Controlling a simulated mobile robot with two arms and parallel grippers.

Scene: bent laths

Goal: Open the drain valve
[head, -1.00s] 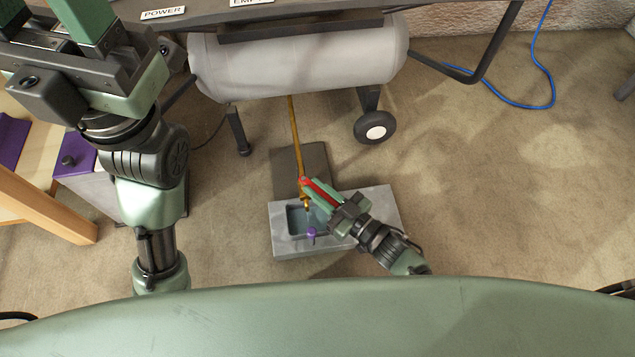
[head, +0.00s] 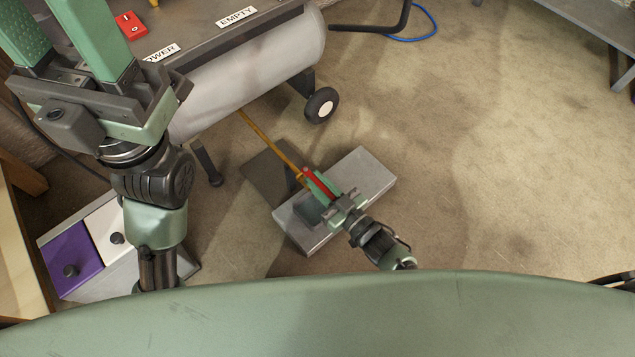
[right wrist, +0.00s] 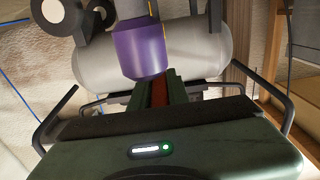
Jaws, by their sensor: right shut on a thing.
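The drain valve's red lever (head: 319,186) sits at the end of a brass pipe (head: 266,137) that runs from under a grey tank (head: 255,72). My right gripper (head: 320,185) is shut on this lever, which runs roughly in line with the pipe. In the right wrist view the red lever (right wrist: 159,93) shows between the fingers, with a purple cylinder (right wrist: 140,50) close in front and the tank (right wrist: 205,50) behind. My left gripper (head: 65,35) is raised at the upper left, its fingers apart and empty; their tips are cut off.
A grey block with a recess (head: 368,178) lies on the floor under the valve, partly hidden by my right gripper. A wheel (head: 321,105) and a leg (head: 207,163) stand under the tank. A cabinet with purple (head: 75,258) and white panels is at lower left.

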